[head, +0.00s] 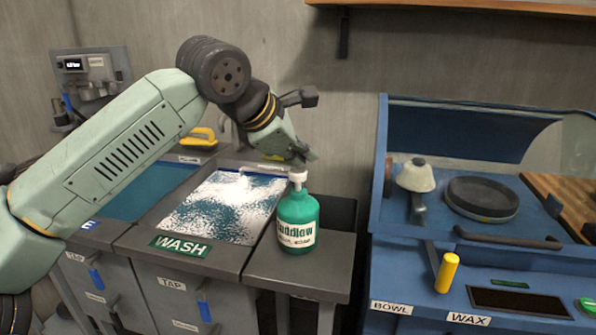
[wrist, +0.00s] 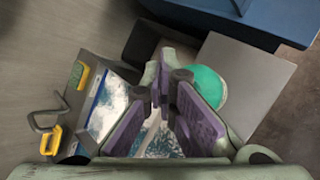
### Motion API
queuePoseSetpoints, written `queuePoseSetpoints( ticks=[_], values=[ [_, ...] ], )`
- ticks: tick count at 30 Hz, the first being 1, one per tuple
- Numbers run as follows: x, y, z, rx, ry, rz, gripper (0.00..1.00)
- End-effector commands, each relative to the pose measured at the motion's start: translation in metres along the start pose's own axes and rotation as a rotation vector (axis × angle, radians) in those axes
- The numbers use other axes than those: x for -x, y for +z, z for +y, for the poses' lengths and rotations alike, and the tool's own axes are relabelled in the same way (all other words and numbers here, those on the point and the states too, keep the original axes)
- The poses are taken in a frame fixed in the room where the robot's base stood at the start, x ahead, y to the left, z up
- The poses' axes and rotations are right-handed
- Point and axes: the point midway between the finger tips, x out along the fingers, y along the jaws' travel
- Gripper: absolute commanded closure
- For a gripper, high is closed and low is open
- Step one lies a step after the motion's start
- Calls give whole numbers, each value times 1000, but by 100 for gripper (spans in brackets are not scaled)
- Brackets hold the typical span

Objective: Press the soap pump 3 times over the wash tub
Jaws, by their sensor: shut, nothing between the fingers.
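The soap pump is a teal bottle (head: 297,222) with a white pump head (head: 297,177). It stands upright on the grey counter beside the wash tub's right edge. The wash tub (head: 222,208), labelled WASH, is full of white foam over teal water. My gripper (head: 304,156) is shut and empty, just above the pump head; I cannot tell whether it touches it. In the wrist view my gripper's purple-padded fingers (wrist: 166,82) partly cover the teal bottle (wrist: 214,78), and the pump head is hidden. The foamy tub (wrist: 110,108) lies to their left.
A blue cabinet (head: 460,285) with BOWL and WAX labels and a yellow handle (head: 447,272) stands to the right. A second tub (head: 145,195) with teal water is left of the wash tub. A yellow-handled tool (head: 198,138) lies behind the tubs.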

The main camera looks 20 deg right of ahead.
Motion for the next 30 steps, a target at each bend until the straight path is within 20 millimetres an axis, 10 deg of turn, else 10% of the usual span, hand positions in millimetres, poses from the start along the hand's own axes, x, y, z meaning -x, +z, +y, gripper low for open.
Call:
queuePoseSetpoints(
  ticks=[30],
  values=[
    [-8, -6, -6, 0, -1, 1, 100]
  ],
)
